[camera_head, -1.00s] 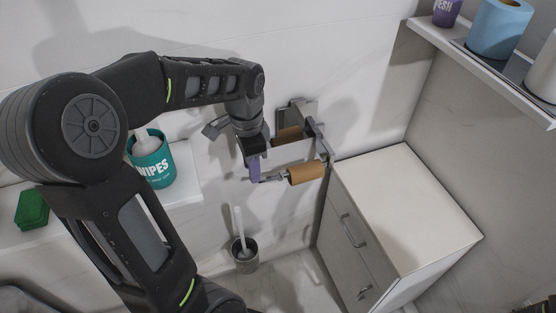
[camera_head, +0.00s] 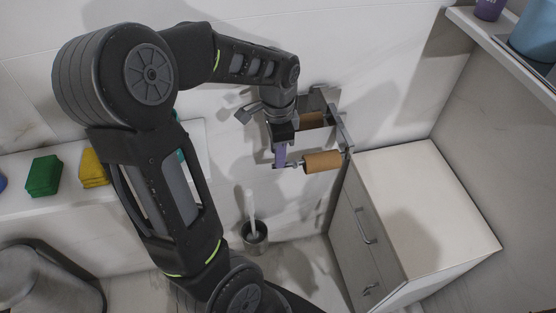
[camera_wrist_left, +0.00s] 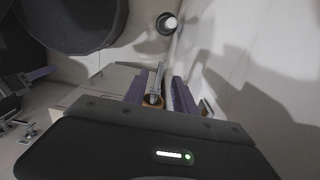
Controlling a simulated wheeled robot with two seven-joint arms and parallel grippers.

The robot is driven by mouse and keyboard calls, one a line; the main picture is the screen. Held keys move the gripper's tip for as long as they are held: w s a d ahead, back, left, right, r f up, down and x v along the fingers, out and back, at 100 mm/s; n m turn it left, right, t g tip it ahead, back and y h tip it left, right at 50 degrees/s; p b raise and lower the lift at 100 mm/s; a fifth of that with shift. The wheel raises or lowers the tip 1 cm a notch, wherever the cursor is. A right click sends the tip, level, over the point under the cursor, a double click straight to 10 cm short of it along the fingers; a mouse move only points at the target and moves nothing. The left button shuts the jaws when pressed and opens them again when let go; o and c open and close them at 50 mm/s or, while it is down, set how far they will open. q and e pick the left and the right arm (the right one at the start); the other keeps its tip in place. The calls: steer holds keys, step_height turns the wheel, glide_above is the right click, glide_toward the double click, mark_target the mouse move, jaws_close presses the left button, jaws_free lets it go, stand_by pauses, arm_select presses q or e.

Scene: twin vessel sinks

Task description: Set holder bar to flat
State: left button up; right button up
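The wall holder (camera_head: 341,128) has a metal plate on the wall and an arm carrying a bar that sticks out to the left. A brown cardboard roll (camera_head: 322,162) sits on the bar; a second brown roll (camera_head: 311,120) is behind, near the plate. My left gripper (camera_head: 280,157) points down at the bar's free left end. In the left wrist view its purple fingers (camera_wrist_left: 160,95) are apart, with the bar and brown roll showing between them. Whether they touch the bar is unclear. A dark part with a purple pad (camera_wrist_left: 40,74), apparently my right gripper, shows at that view's left edge.
A white cabinet (camera_head: 425,205) stands just right of the holder. A toilet brush in its cup (camera_head: 254,236) is below. A ledge at left holds a green sponge block (camera_head: 44,176) and a yellow one (camera_head: 94,168). A shelf (camera_head: 500,60) is at upper right.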

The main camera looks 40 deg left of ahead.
arm_select(q)
steer(key=shift+f, duration=1.9)
jaws_close()
